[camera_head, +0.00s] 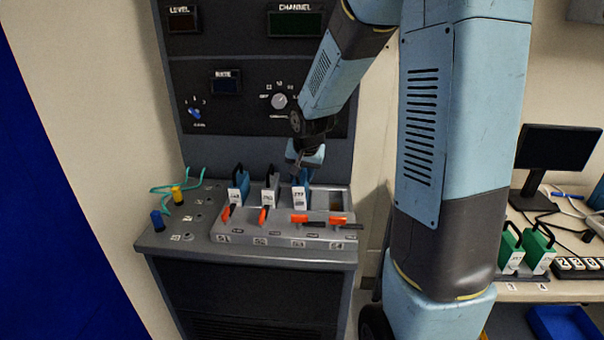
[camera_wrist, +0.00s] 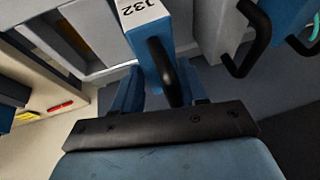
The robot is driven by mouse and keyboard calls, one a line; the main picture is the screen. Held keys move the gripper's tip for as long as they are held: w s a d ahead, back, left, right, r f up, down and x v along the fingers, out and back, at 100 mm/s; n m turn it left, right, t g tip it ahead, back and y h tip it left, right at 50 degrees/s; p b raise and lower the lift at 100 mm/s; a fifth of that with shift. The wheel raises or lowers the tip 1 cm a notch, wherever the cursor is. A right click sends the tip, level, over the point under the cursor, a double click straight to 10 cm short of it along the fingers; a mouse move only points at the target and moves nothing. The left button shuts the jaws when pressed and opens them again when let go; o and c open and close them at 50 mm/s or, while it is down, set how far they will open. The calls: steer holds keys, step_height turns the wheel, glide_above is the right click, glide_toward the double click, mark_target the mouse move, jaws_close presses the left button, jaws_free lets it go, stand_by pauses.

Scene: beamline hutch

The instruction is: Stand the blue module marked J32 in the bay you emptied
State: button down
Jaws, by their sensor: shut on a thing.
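The blue module marked J32 (camera_wrist: 150,32) is upright in my gripper (camera_wrist: 163,88), whose fingers are closed around its black handle (camera_wrist: 160,68). In the head view, my gripper (camera_head: 304,166) comes down from above over this blue module (camera_head: 300,190). The module is at the third bay of the grey rack (camera_head: 262,231), right of a grey module (camera_head: 270,188). I cannot tell whether it sits fully down in the bay. The rightmost bay (camera_head: 336,200) is open and empty.
Another blue module (camera_head: 238,188) stands in the first bay. Teal cables and a yellow plug (camera_head: 178,195) are left of the rack. Green modules (camera_head: 537,250) stand on the right table beside a monitor (camera_head: 556,148).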

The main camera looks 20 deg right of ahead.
steer(key=shift+w+a+r+t+y, duration=0.1)
steer(key=shift+w+r+t+y, duration=0.15)
steer(key=shift+y, duration=0.25)
steer(key=shift+s+f, duration=0.2)
steer(key=shift+f, duration=0.7)
stand_by(1.5)
steer(key=c, duration=0.8)
jaws_free()
steer(key=shift+w+a, duration=0.1)
steer(key=shift+a, duration=0.05)
steer(key=shift+c, duration=0.2)
steer(key=o, duration=0.4)
steer(key=shift+d, duration=0.25)
steer(key=shift+r, duration=0.1)
steer(key=v, duration=1.3)
steer(key=shift+r, duration=0.2)
steer(key=shift+s, duration=0.2)
steer(key=s+r+n, duration=0.1)
steer(key=s+r, duration=0.1)
steer(key=s, duration=0.5)
steer(key=s+r+n, duration=0.2)
steer(key=s, duration=0.5)
steer(key=s+r+n+h, duration=0.1)
steer(key=s+r+n, duration=0.1)
steer(key=s, duration=0.5)
steer(key=shift+s+a+r, duration=0.25)
steer(key=shift+s, duration=0.15)
